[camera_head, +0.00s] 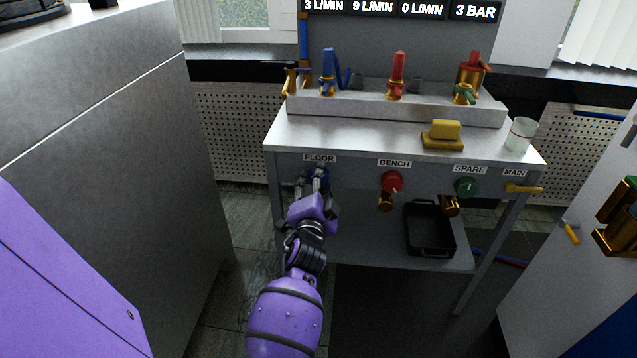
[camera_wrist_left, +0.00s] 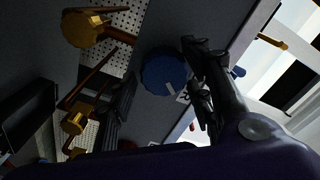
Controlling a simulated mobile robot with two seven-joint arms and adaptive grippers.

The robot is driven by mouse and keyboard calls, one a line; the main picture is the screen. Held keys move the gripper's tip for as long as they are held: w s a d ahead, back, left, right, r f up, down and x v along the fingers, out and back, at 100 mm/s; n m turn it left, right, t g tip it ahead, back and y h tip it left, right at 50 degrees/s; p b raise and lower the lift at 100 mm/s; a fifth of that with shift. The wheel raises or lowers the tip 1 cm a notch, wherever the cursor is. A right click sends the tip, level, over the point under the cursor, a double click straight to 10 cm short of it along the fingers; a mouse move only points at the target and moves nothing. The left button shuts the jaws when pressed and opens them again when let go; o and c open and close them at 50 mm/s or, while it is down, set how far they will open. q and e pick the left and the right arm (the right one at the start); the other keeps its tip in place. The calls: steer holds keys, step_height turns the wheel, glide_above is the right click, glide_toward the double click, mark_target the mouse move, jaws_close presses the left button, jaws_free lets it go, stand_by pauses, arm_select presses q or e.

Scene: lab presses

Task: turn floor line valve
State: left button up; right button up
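The blue floor valve knob (camera_head: 320,173) is on the front panel of the metal bench, under the FLOOR label (camera_head: 319,158). My left gripper (camera_head: 311,184) is in front of it, and its fingers partly hide it. In the left wrist view the round blue knob (camera_wrist_left: 164,72) with a pale mark shows between my two dark, spread fingers (camera_wrist_left: 158,66), closer to the right-hand one. The gripper is open. I cannot tell whether a finger touches the knob. My right gripper is in neither view.
The red BENCH knob (camera_head: 391,182) and green SPARE knob (camera_head: 466,187) sit to the right, with the brass MAIN lever (camera_head: 522,188) beyond. A black tray (camera_head: 430,228) is on the lower shelf. A grey cabinet (camera_head: 100,150) stands left; a yellow block (camera_head: 444,134) and cup (camera_head: 519,134) are on top.

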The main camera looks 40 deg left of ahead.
arm_select(q)
steer(key=shift+s, duration=0.1)
steer(key=v, duration=1.2)
stand_by(0.4)
